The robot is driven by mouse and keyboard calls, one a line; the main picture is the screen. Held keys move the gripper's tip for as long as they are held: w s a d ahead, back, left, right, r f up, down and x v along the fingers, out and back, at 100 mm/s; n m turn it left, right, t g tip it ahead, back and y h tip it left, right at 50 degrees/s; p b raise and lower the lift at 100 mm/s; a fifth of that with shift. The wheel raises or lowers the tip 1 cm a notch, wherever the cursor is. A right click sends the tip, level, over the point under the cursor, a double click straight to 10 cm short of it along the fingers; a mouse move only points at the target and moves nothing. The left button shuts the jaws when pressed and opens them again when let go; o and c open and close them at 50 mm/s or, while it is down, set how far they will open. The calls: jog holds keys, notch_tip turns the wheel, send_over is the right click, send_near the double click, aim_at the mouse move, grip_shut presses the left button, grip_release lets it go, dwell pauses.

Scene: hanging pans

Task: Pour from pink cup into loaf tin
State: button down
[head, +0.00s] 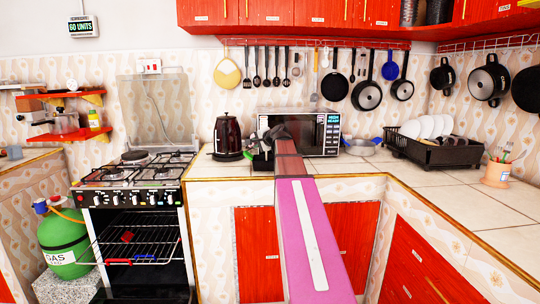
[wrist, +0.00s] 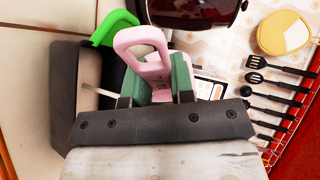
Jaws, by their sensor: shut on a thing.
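In the wrist view my gripper (wrist: 157,88) is shut on the pink cup (wrist: 143,38), with its greenish fingertips on either side of it. The cup's rounded pink loop shows beyond the fingers; its mouth and contents are hidden. A dark box-like vessel, apparently the loaf tin (wrist: 62,92), is beside the fingers on the left, with a lighter inside face showing. I cannot tell whether the cup is over it or touching it. In the head view my gripper (head: 268,137) is above the counter in front of the microwave, and my arm hides the cup.
A green object (wrist: 113,27) is close behind the cup. A dark red kettle (head: 228,138) stands left of my gripper, and the microwave (head: 322,130) is behind it. A blue-handled pan (head: 359,148) and dish rack (head: 445,150) are to the right. The right counter has free room.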

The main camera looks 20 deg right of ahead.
jog(key=shift+s+d+r+t+y, duration=0.1)
jog(key=shift+s+d+t+y, duration=0.2)
jog(key=shift+t, duration=0.2)
dwell(0.3)
jog(key=shift+s+d+t, duration=0.2)
jog(key=shift+s+t, duration=0.05)
jog(key=shift+t, duration=0.05)
jog(key=shift+s+d+m, duration=0.15)
jog(key=shift+d+m, duration=0.05)
jog(key=shift+m, duration=0.1)
jog(key=shift+t+y, duration=0.3)
jog(key=shift+t, duration=0.2)
jog(key=shift+s+d+m+t, duration=0.15)
jog(key=shift+m+t, duration=0.15)
jog(key=shift+t, duration=0.1)
jog(key=shift+s+d+r+t+y, duration=0.1)
jog(key=shift+s+t+y, duration=0.05)
jog(key=shift+t+y, duration=0.15)
jog(key=shift+s+d+m+t+y+p, duration=0.25)
jog(key=shift+m+t, duration=0.4)
jog(key=shift+t, duration=0.4)
jog(key=shift+s+d+m+t+y+p, duration=0.15)
jog(key=shift+s+d+m+t+y, duration=0.15)
jog(key=shift+m+t, duration=0.55)
